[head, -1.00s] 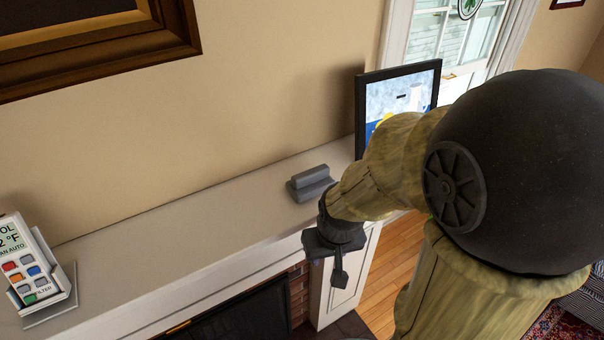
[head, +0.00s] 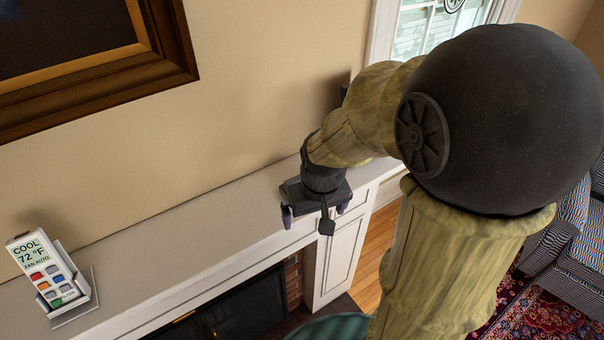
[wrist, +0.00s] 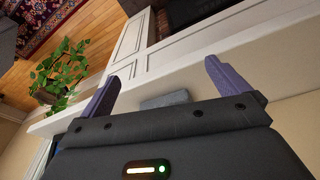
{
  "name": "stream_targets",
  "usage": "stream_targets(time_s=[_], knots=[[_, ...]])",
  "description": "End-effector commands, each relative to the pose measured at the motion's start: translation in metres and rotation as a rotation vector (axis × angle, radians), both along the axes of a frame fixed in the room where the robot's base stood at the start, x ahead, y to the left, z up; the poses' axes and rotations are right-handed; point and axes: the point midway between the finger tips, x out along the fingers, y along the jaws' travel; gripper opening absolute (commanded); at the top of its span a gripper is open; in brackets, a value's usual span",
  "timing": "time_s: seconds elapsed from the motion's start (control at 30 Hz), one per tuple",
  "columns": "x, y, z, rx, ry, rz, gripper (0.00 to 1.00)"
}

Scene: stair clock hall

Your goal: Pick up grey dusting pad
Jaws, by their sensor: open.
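The grey dusting pad (wrist: 166,99) lies on the white mantel shelf (head: 195,225). In the wrist view it shows between my two purple fingers, its near part hidden by the gripper body. In the head view my arm and gripper hide it. My gripper (head: 315,212) is open and empty above the right part of the shelf, fingers pointing down. It also shows in the wrist view (wrist: 161,72). I cannot tell the exact height between fingertips and pad.
A remote in a white holder (head: 83,289) stands at the shelf's left end. A large framed picture (head: 150,70) hangs above. The wrist view shows a leafy plant (wrist: 62,72) beyond the shelf's end. The shelf between remote and gripper is clear.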

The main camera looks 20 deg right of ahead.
Motion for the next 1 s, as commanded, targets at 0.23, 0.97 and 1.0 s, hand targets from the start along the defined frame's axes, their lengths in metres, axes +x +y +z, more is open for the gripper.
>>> stream_targets(time_s=[0.23,0.97,1.0], knots=[[0.048,0.001,0.048,-0.015,0.055,0.075,1.00],[0.113,-0.003,0.172,-0.022,0.194,0.241,1.00],[0.113,-0.003,0.172,-0.022,0.194,0.241,1.00]])
